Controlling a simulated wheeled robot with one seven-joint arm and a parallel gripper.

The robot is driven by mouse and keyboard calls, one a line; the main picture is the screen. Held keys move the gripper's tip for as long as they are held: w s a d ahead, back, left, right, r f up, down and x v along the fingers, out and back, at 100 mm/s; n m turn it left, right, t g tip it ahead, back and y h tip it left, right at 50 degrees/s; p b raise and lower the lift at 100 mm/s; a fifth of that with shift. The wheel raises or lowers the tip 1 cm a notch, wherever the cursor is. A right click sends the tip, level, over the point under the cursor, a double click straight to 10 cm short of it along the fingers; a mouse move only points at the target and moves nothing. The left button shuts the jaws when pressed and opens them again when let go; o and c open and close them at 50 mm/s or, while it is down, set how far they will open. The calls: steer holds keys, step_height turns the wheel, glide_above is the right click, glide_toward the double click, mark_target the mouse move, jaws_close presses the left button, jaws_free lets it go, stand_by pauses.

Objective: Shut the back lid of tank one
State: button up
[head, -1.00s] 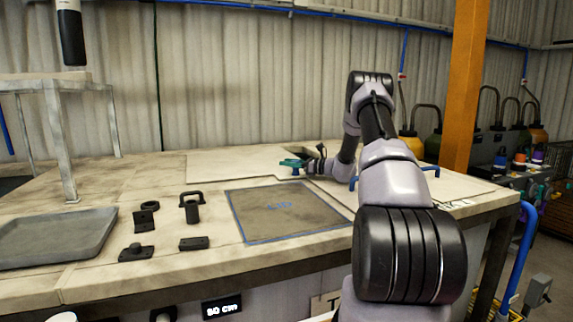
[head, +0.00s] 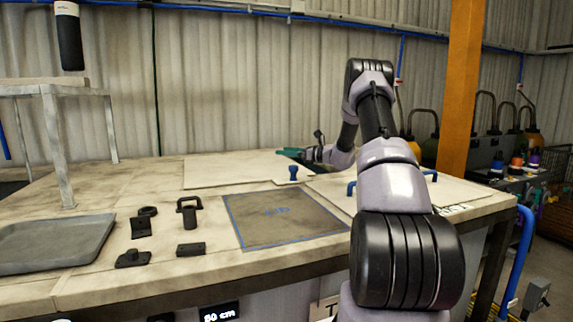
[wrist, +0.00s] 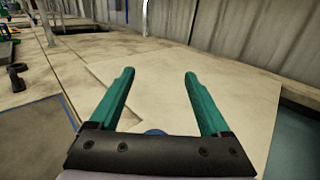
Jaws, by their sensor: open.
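The pale flat back lid (head: 228,168) lies on the bench top near the rear wall. A small blue knob (head: 293,173) stands by its right end. My gripper (head: 288,152) is at the back of the bench, just beyond the knob, partly hidden by my own wrist. In the wrist view its two green fingers (wrist: 158,82) are spread with nothing between them, above the pale lid (wrist: 185,75). The top of the blue knob (wrist: 155,132) shows low, behind the gripper's black palm. A dark greenish opening (wrist: 295,145) shows beyond the lid's edge at the right.
A blue-outlined grey panel (head: 275,220) lies at the front. A pale cover with blue handles (head: 460,190) is at right, partly behind my arm. Black fittings (head: 190,212), a grey tray (head: 50,243) and a metal stand (head: 58,150) occupy the left. The corrugated wall is close behind.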

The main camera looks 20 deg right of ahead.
steer(key=shift+r, duration=1.55)
